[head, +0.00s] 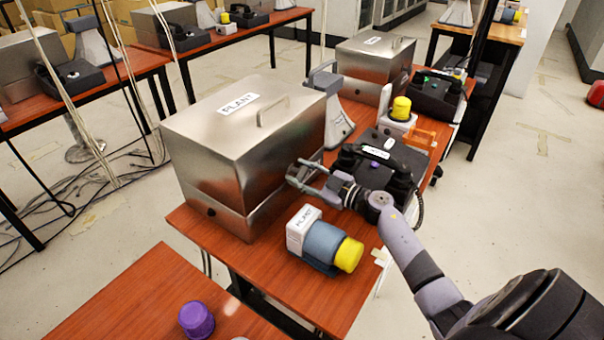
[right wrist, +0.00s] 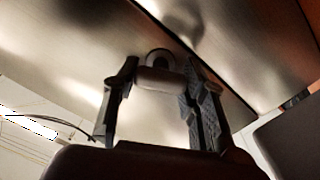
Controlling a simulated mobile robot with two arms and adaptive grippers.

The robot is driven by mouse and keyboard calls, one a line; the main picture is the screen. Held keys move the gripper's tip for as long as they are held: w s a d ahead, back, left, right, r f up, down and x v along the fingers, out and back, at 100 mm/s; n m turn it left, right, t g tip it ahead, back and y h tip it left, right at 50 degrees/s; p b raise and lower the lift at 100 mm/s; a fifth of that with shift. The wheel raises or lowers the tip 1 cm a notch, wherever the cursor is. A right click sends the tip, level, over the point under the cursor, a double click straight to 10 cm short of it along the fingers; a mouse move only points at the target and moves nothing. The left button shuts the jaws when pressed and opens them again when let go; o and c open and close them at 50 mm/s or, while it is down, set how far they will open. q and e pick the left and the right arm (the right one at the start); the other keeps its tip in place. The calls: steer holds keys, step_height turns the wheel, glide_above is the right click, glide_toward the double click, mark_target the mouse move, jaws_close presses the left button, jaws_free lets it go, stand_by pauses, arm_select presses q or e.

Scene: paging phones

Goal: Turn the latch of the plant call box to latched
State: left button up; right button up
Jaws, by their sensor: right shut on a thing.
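The plant call box (head: 215,150) is a brushed metal box with a closed lid, a handle on top and a white PLANT label. It stands on the wooden table. My right gripper (head: 297,177) is at the box's right-hand side, low near the lid seam. In the right wrist view the gripper (right wrist: 163,95) has its two fingers on either side of a pale rounded latch (right wrist: 158,78) and is shut on it. The latch lies crosswise between the fingers, below a round pivot. The gripper hides the latch in the head view. My left gripper is not in view.
A blue beacon with a yellow cap (head: 325,243) and PLANT label lies just in front of my right gripper. A black desk phone (head: 390,158) sits behind my wrist. A purple knob (head: 196,320) is on the nearer table. A second metal box (head: 375,62) stands farther back.

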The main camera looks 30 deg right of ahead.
steer(key=n, duration=0.3)
steer(key=shift+f, duration=0.1)
steer(key=n+b, duration=0.1)
steer(key=n, duration=0.2)
steer(key=shift+f, duration=0.1)
steer(key=n+b, duration=0.2)
steer(key=n, duration=0.2)
steer(key=shift+s+a+f, duration=0.1)
steer(key=shift+n+b, duration=0.4)
steer(key=shift+n, duration=0.9)
steer(key=o, duration=1.2)
